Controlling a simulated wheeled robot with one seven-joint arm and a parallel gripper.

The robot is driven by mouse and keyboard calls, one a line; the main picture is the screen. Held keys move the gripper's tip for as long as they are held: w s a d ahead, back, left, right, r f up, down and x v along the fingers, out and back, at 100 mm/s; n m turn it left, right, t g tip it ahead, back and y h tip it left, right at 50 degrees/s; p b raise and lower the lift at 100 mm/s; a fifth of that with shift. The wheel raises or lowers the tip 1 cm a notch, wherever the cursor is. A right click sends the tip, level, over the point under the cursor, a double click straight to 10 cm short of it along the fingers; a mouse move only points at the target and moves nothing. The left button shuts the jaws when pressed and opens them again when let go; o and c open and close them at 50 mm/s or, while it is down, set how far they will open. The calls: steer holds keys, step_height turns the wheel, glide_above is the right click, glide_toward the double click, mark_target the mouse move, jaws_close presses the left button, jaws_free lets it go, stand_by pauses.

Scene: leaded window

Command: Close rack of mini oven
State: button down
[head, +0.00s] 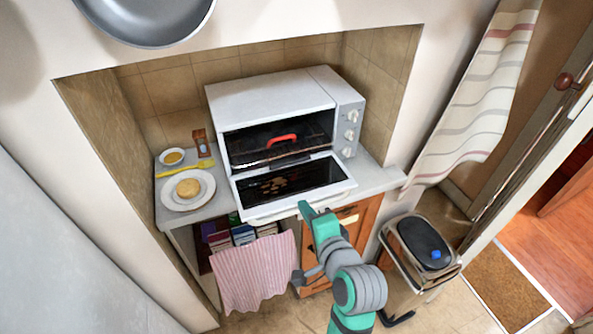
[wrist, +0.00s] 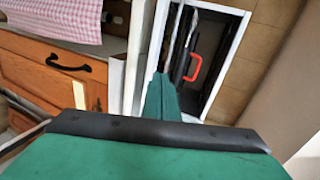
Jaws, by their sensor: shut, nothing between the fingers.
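The white mini oven (head: 268,97) stands on the counter in a tiled niche. Its glass door (head: 325,172) is folded down, open towards me. Inside the opening is a dark rack (head: 250,153); how far out it sits is hard to tell. A red handle (head: 282,140) shows at the oven's opening, and also in the wrist view (wrist: 193,67). My gripper (head: 305,209) is in front of the door's lower edge, apart from the rack. Its green fingers (wrist: 160,86) are closed together and empty in the wrist view.
A white plate (head: 207,194) with a round bun, a small bowl (head: 172,157) and an hourglass (head: 202,143) stand left of the oven. A pink cloth (head: 255,270) hangs below the counter beside a wooden cabinet (head: 363,217). A bin (head: 422,245) stands at the right.

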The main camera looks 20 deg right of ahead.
mark_target(284, 150)
step_height(284, 150, up, 4)
steer(key=d, duration=0.2)
steer(key=x, duration=0.6)
steer(key=f+x, duration=0.1)
steer(key=x, duration=0.1)
steer(key=shift+w+d+f, duration=0.1)
steer(key=shift+w, duration=0.1)
steer(key=w, duration=0.3)
steer(key=shift+w, duration=0.25)
steer(key=shift+w+r, duration=0.25)
steer(key=shift+w, duration=0.35)
steer(key=shift+w, duration=0.1)
steer(key=w, duration=0.7)
steer(key=shift+w+a+r, duration=0.1)
steer(key=shift+w+a, duration=0.15)
steer(key=shift+w, duration=0.15)
